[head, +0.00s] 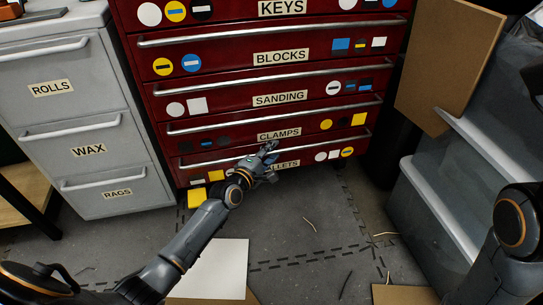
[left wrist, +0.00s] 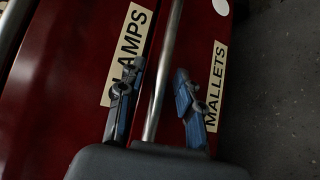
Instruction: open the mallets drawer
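The mallets drawer (head: 300,162) is the lowest drawer of the red cabinet and looks shut. Its label is partly hidden behind my left gripper in the head view, but the "MALLETS" label (left wrist: 215,86) shows whole in the left wrist view. Its long metal handle (head: 325,143) runs across the top of the drawer front. My left gripper (head: 270,148) is at the middle of this handle. In the left wrist view the fingers are apart, with the handle bar (left wrist: 162,75) between them and gaps visible on both sides. My right gripper is out of view.
The clamps drawer (head: 230,132) and others above look shut. A grey cabinet (head: 95,160) stands left. Grey bins (head: 440,190) and a brown board (head: 450,60) are right. A white sheet (head: 222,268) and scraps lie on the floor in front.

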